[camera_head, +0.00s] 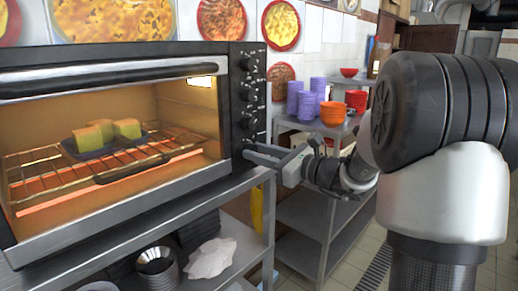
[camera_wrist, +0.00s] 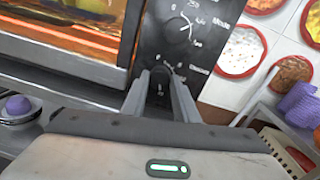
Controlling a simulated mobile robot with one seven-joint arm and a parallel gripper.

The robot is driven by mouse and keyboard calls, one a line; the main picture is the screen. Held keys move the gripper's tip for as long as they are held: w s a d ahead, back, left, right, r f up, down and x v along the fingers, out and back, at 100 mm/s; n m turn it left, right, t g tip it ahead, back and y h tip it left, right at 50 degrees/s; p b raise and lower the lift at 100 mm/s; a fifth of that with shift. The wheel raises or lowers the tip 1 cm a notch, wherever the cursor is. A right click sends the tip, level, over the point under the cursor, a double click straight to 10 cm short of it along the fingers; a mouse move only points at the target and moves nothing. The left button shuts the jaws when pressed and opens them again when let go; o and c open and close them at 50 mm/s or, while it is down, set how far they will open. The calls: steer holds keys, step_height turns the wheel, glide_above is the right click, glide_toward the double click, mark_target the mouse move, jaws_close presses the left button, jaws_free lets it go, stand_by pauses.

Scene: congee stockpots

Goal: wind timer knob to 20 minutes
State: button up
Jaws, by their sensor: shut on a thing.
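The black oven control panel (camera_head: 247,80) carries a column of dark knobs with white markings on the oven's right side. My gripper (camera_head: 250,151) reaches in from the right at the lowest part of the panel. In the wrist view, my gripper (camera_wrist: 160,80) has its two grey fingers on either side of the dark timer knob (camera_wrist: 160,93), shut on it. The knob is mostly hidden between the fingers, and its pointer setting cannot be read. Another knob (camera_wrist: 178,30) with a white pointer sits above it on the panel.
The lit oven (camera_head: 120,60) holds a wire rack (camera_head: 40,177) with a dark tray of yellow pieces. A steel shelf (camera_head: 255,178) lies beneath it. A side rack (camera_head: 320,124) with purple and orange bowls stands behind my gripper. Round food pictures hang on the tiled wall.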

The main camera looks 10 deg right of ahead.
stand_by(0.4)
steer(key=o, duration=1.1)
steer(key=shift+c, duration=0.2)
steer(key=v, duration=1.7)
steer(key=shift+s, duration=0.2)
steer(key=shift+d, duration=0.15)
